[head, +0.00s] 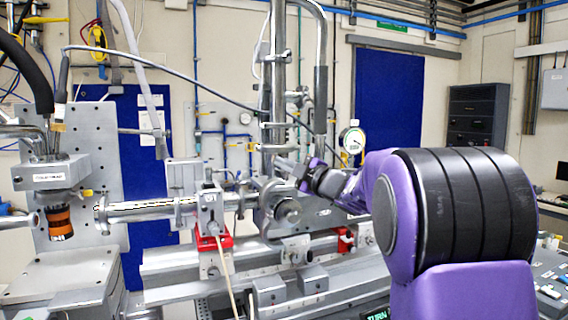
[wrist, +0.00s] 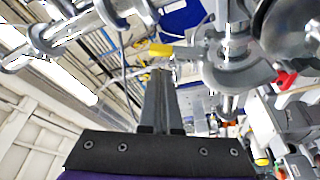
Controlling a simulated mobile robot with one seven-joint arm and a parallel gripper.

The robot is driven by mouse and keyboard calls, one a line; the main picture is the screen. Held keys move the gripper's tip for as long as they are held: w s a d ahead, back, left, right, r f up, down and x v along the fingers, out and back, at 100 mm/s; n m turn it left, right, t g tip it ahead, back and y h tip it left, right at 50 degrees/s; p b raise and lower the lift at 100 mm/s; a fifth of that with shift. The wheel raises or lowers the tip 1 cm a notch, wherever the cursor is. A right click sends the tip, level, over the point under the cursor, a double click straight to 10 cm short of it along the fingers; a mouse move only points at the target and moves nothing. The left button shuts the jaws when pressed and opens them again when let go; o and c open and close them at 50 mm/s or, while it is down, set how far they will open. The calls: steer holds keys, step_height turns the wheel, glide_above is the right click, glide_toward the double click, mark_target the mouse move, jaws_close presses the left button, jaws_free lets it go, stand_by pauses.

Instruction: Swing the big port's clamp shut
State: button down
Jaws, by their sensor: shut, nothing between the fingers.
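My gripper (head: 283,163) is in front of the upright steel pipework in the head view, at the end of my purple arm. In the wrist view its dark fingers (wrist: 161,78) are together, with nothing between them. A yellow-ended lever (wrist: 160,50) is just beyond the fingertips there; I cannot tell if they touch. It leads toward a grey metal fitting (wrist: 228,72) on the right, which may be the port's clamp. In the head view a round grey flange (head: 288,212) sits just below my gripper. I cannot tell how far the clamp is open.
A metal rail bench (head: 190,262) runs below, with a red-based mount (head: 212,242) left of the flange. Upright pipes (head: 278,75) stand close behind my gripper. In the wrist view a red knob (wrist: 286,78) is at the right and a metal tube (wrist: 70,32) at upper left.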

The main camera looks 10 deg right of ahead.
steer(key=shift+w+d+f, duration=0.1)
steer(key=shift+d+f, duration=0.1)
steer(key=shift+d, duration=0.25)
steer(key=shift+w+d+f, duration=0.1)
steer(key=shift+d+f, duration=0.1)
steer(key=shift+d, duration=0.2)
